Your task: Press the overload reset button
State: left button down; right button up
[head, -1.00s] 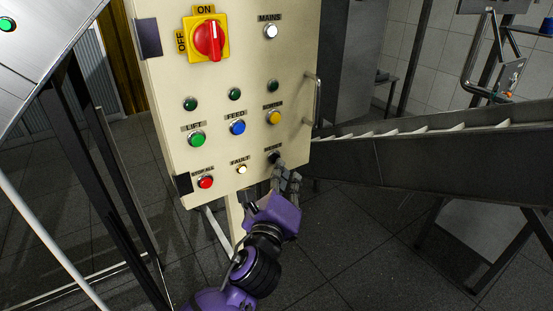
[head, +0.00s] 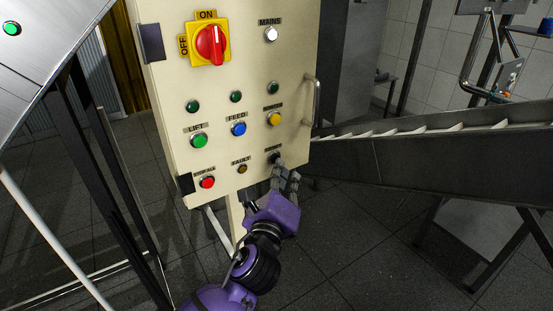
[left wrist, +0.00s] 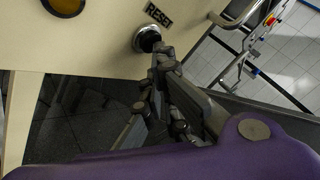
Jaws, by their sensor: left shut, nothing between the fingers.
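The overload reset button is a black button in a metal ring on the cream control panel (head: 230,63), at its lower right. In the left wrist view the button (left wrist: 147,38) sits below a RESET label (left wrist: 158,14). My left gripper (head: 279,163) is shut and empty, with its fingertips at the button in the head view. In the left wrist view its fingertips (left wrist: 160,58) overlap the button's lower right edge; I cannot tell if they touch it. The fault lamp (head: 242,169) is dark amber. My right gripper is in neither view.
The panel also carries a red rotary switch (head: 211,45), a green lift button (head: 199,140), a blue feed button (head: 239,129), a yellow button (head: 274,118) and a red button (head: 207,182). A handle (head: 316,101) juts from its right edge. A conveyor (head: 440,170) stands at right.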

pick_arm(q)
jog(key=s+d+p, duration=0.1)
jog(key=s+d, duration=0.2)
jog(key=s, duration=0.2)
jog(key=shift+d, duration=0.3)
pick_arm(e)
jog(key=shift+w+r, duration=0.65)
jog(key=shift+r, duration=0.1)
